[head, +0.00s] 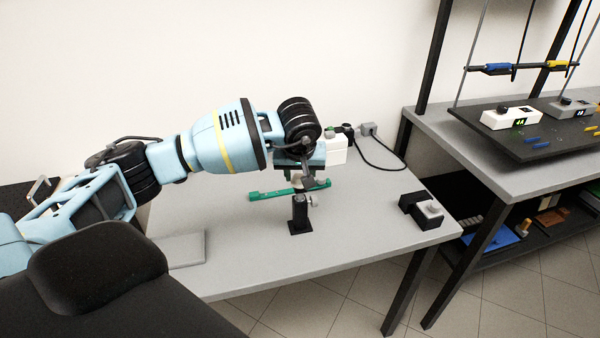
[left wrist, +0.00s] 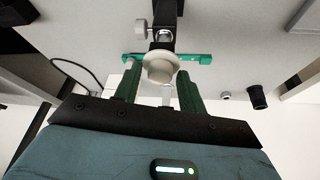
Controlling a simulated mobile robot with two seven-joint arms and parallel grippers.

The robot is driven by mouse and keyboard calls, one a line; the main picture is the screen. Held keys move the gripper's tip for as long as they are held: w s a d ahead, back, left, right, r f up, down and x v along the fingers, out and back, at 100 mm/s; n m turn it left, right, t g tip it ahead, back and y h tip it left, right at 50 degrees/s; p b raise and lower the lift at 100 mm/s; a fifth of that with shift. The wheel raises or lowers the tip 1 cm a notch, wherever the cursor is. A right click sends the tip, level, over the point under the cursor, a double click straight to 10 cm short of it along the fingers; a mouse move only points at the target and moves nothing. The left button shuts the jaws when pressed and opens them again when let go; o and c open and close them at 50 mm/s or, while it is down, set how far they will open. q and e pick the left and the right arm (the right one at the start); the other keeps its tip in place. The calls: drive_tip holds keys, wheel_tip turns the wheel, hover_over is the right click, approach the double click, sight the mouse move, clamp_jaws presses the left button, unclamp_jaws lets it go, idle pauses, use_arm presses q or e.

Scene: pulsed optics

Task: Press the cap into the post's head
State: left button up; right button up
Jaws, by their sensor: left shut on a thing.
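The black post (head: 300,213) stands upright on the grey table, with a silver side screw (head: 312,202). In the left wrist view the post (left wrist: 166,14) is at the top, its screw (left wrist: 141,28) to the left. My left gripper (head: 299,182) is over the post with its green fingers pointing down. In the left wrist view the left gripper (left wrist: 158,72) is shut on the pale round cap (left wrist: 158,68). The cap appears close to the post's head, which it partly covers; I cannot tell whether they touch. My right gripper is not in view.
A green bar (head: 262,196) lies behind the post. A white box (head: 336,150) and a cabled grey block (head: 367,129) are at the back. Black and grey blocks (head: 420,208) sit at the right, a flat grey plate (head: 185,249) at the left. Another bench (head: 450,125) stands right.

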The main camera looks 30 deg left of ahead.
use_arm(q)
drive_tip(key=o, duration=1.2)
drive_tip(key=shift+f, duration=0.2)
drive_tip(key=shift+r, duration=0.15)
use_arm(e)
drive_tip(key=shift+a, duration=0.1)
use_arm(q)
drive_tip(key=v, duration=0.7)
drive_tip(key=shift+s+d+r, duration=0.1)
drive_tip(key=shift+r, duration=0.2)
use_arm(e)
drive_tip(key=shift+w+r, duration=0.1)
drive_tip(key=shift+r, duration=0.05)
use_arm(q)
wheel_tip(320, 180, up, 4)
drive_tip(key=shift+r+p, duration=0.1)
drive_tip(key=shift+p, duration=0.7)
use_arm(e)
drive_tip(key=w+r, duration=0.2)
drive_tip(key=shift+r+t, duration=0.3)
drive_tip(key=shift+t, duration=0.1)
